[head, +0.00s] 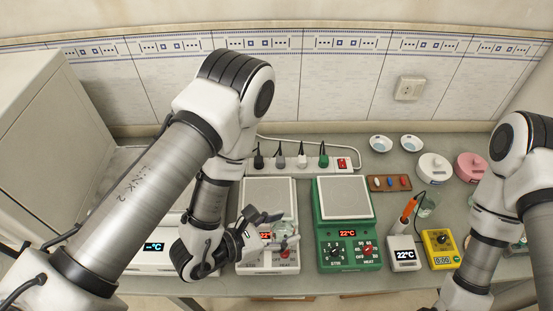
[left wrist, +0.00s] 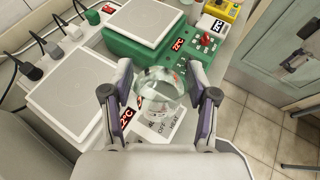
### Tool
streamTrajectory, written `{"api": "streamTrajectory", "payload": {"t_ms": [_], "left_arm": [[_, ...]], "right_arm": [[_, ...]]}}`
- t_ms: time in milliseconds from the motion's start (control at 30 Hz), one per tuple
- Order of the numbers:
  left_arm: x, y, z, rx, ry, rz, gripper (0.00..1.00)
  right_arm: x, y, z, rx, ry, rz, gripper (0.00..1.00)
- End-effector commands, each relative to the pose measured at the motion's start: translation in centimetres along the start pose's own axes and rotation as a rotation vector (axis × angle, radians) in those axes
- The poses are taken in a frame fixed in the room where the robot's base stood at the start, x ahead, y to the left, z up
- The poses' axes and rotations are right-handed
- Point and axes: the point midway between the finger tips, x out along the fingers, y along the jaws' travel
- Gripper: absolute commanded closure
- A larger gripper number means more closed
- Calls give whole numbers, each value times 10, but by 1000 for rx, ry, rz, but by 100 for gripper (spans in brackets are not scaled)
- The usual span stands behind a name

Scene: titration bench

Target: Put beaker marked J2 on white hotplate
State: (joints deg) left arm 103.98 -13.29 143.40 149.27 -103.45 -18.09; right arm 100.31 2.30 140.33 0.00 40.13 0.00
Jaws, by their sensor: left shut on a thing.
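A clear glass beaker (left wrist: 160,92) is between the fingers of my left gripper (left wrist: 160,102), which is shut on it. No J2 mark can be read on it. In the head view the left gripper (head: 270,222) and the beaker (head: 288,232) are over the front, control-panel part of the white hotplate (head: 268,192). The hotplate's pale square top is bare, and it also shows in the left wrist view (left wrist: 75,98). Its display is partly hidden. My right gripper is out of view below the head picture's edge.
A green hotplate (head: 346,240) stands just right of the white one. Left is another device (head: 152,246), partly hidden by my left arm. A power strip (head: 300,163) with plugs lies behind. A probe meter (head: 403,253) and yellow timer (head: 440,249) stand at the right.

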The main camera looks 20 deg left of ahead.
Motion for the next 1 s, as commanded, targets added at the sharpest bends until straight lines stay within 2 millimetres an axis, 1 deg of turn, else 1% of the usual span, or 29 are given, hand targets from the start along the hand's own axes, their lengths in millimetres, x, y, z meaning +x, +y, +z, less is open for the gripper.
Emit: {"api": "streamTrajectory", "payload": {"t_ms": [33,67,133,267,300,400,500,700,767,867,900,1000], "left_arm": [[-2,-3,4,-1,2,-2,81],[-2,-3,3,-2,0,0,81],[2,3,0,-2,-2,4,81],[12,27,-5,-1,-9,9,81],[15,36,-6,0,-9,10,81],[20,52,-5,0,-8,6,81],[23,60,-4,1,-6,4,81],[26,73,-2,0,-5,2,81],[28,84,2,-2,-7,4,81],[32,101,3,-2,-7,5,81],[32,107,10,-4,-5,3,81],[37,125,10,-4,-3,3,81]], "right_arm": [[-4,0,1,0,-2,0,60],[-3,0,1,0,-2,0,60],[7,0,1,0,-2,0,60],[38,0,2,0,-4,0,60],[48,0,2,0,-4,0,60],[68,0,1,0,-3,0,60],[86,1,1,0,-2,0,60],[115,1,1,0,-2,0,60],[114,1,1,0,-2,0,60],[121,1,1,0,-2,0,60],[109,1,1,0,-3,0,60],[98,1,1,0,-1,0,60]]}}
